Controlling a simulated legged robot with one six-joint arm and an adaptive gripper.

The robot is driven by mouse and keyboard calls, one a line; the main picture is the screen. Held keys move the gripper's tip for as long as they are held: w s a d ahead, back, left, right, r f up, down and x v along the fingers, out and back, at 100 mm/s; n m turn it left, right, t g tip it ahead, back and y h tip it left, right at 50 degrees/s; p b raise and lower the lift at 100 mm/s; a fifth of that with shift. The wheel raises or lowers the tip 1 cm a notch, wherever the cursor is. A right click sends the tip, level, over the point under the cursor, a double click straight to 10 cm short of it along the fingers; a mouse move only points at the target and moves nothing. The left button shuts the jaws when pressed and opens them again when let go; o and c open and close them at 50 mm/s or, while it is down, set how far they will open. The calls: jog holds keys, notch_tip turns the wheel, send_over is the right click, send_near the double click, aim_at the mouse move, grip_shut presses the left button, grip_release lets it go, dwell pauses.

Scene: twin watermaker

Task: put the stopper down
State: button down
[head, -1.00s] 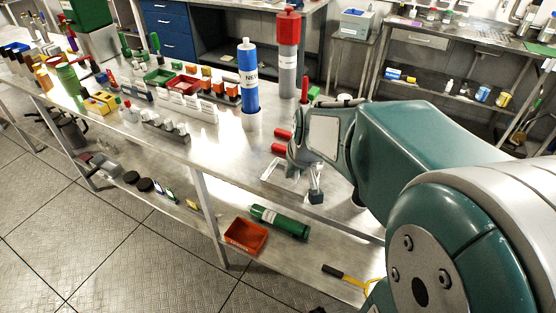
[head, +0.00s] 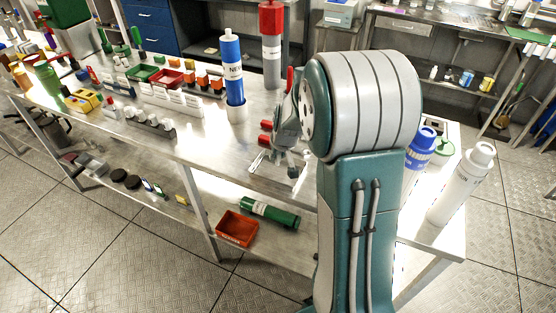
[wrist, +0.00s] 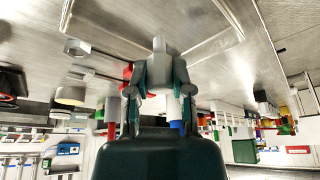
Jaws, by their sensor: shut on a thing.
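In the wrist view my gripper (wrist: 158,62) is shut on a small grey piece, which I take to be the stopper (wrist: 158,44). It sticks out beyond the fingertips, over the bare metal surface. I cannot tell whether it touches that surface. In the head view my gripper (head: 287,140) is low over the bench top (head: 210,140), near its front edge. My own arm partly hides it there, and I cannot make out the stopper in that view.
A blue cylinder (head: 232,70) and a grey one with a red cap (head: 272,50) stand behind my gripper. Racks of small parts (head: 165,95) fill the left. A red bin (head: 237,229) and green cylinder (head: 268,213) lie below.

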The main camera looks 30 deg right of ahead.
jog(key=shift+s+f, duration=0.1)
jog(key=shift+f, duration=1)
jog(key=shift+f, duration=0.1)
jog(key=c, duration=0.5)
grip_release()
jog(key=v, duration=1.2)
jog(key=s+a+r, duration=0.4)
jog(key=s+a, duration=0.3)
jog(key=s, duration=0.3)
jog(key=s+a+r+n+t, duration=0.1)
jog(key=s+a+r, duration=0.3)
jog(key=s+a, duration=0.3)
jog(key=s, duration=0.4)
jog(key=shift+r, duration=0.25)
jog(key=shift+w+a, duration=0.1)
